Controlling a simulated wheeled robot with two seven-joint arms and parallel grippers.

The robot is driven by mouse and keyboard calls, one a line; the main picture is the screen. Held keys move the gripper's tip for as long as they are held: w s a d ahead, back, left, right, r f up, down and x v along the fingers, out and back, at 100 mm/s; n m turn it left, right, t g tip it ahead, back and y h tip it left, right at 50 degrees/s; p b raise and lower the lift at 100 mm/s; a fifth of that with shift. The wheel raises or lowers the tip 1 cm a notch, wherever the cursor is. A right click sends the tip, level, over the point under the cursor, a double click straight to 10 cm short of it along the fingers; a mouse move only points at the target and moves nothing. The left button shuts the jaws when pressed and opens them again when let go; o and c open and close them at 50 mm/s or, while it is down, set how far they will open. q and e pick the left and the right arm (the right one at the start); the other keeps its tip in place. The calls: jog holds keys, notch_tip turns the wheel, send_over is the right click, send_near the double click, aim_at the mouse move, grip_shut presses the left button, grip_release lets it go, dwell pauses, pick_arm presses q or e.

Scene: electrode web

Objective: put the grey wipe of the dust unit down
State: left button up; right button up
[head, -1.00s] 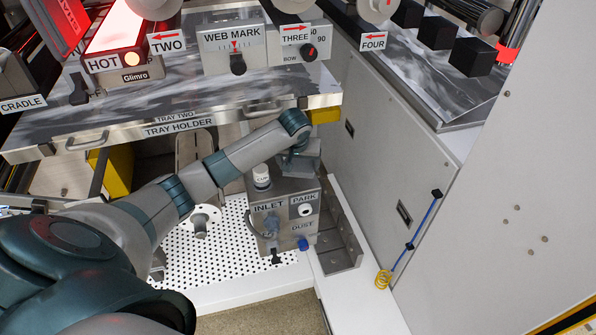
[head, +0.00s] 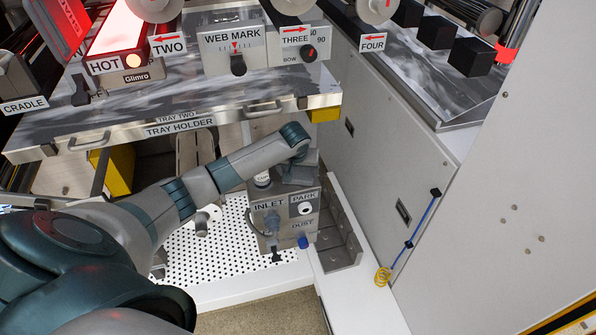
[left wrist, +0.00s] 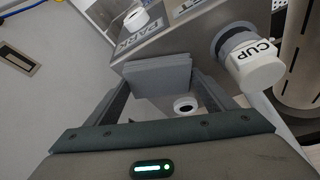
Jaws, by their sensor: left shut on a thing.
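The dust unit (head: 272,238) is a grey metal box with INLET, PARK and DUST labels, standing on the white perforated deck. My left gripper (head: 300,178) is over its top at the back right; the wrist hides the fingers in the head view. In the left wrist view the grey wipe (left wrist: 158,78), a flat folded pad, sits between the two fingers, which are shut on it. The wipe is over the unit's top face (left wrist: 185,45); I cannot tell whether it touches. A white round port with a dark hole (left wrist: 186,105) shows beside it. My right gripper is out of view.
A white-capped cup (left wrist: 255,66) stands on the unit close to the gripper, partly behind my forearm in the head view. A metal angle bracket (head: 340,245) is right of the unit, by the cabinet wall (head: 385,150). The tray holder (head: 180,126) overhangs behind.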

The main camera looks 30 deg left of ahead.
pick_arm(q)
jog(key=shift+f, duration=0.1)
jog(key=o, duration=1.1)
